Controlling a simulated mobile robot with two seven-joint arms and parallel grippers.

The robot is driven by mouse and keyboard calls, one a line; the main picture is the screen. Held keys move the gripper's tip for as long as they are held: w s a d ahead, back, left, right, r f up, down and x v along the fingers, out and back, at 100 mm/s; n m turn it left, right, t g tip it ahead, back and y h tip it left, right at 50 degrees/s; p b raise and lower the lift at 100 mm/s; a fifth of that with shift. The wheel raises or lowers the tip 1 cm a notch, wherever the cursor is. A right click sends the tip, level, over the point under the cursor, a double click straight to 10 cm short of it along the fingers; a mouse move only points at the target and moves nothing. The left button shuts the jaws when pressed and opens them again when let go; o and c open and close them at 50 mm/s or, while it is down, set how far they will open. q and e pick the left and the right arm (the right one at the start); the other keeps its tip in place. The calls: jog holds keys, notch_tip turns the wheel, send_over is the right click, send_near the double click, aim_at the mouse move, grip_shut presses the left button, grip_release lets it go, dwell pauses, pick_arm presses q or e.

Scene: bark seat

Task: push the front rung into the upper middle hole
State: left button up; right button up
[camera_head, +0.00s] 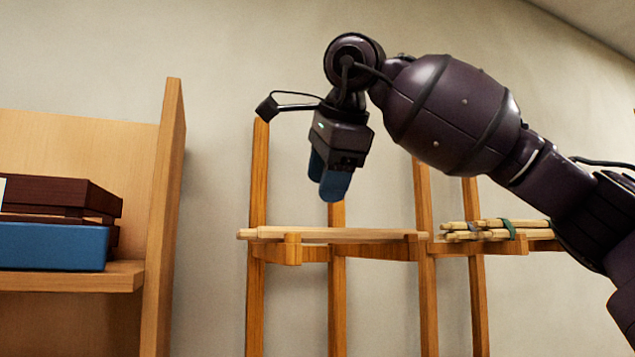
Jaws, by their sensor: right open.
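My right gripper (327,180) comes in from the right and points down, with blue fingertips and nothing visible between them. It is open, in the air above a wooden rack (257,180) with tall posts. Light wooden rods (345,234) lie level across the rack's left support, below the fingertips and apart from them. They overlap in this view, so I cannot tell which one is the front rung. The upper middle hole cannot be made out. My left gripper is not in view.
A bundle of pale sticks with a green band (508,229) lies on the rack's right support, close to my right arm. At left, a wooden shelf unit (166,220) holds a blue box (52,247) and dark red-brown boxes (60,195). A plain wall stands behind.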

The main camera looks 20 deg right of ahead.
aim_at(315, 229)
jog(key=x, duration=0.3)
jog(key=shift+s+f, duration=0.1)
jog(key=shift+f, duration=0.2)
jog(key=shift+w+f+b, duration=0.3)
jog(key=shift+f+b, duration=0.25)
jog(key=x, duration=0.3)
jog(key=shift+w+f, duration=0.15)
jog(key=shift+w, duration=0.05)
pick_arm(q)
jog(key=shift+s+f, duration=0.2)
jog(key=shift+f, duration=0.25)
pick_arm(e)
jog(key=shift+x, duration=0.95)
grip_shut()
